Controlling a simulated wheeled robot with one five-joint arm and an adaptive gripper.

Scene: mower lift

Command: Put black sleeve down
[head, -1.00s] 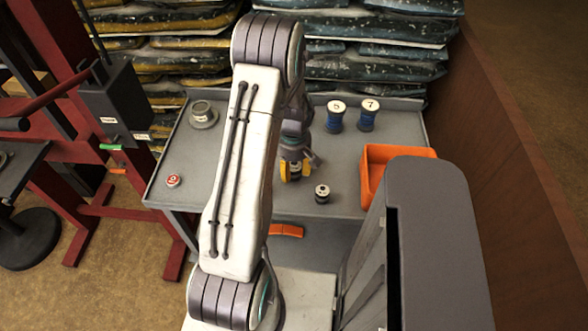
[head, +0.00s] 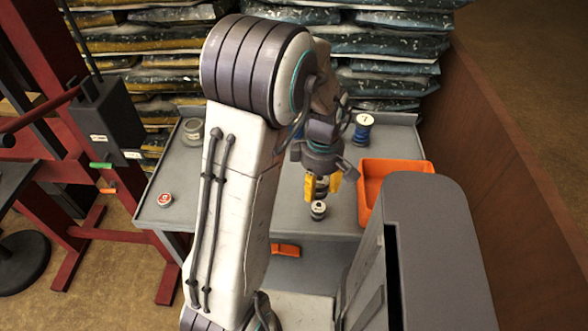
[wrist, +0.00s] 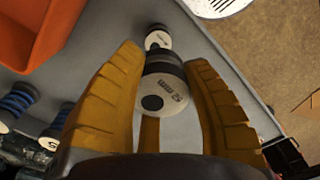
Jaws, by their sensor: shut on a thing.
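My gripper (head: 322,187) points down over the front of the grey bench top, right of its middle. Its yellow fingers are shut on a black sleeve with a pale top, partly hidden in the head view. In the wrist view the held sleeve (wrist: 164,84) sits between the fingers, its end printed with a size in mm. A second small black-and-white sleeve (head: 318,210) stands on the bench, just in front of the held one; it also shows past the fingertips in the wrist view (wrist: 157,38). I cannot tell whether the two touch.
An orange bin (head: 370,190) stands close on the right. A blue spool (head: 362,131) is behind, and a red-marked round piece (head: 165,199) and a grey round part (head: 193,131) are at left. The left bench top (head: 180,170) has free room. Stacked bags (head: 390,50) rise behind.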

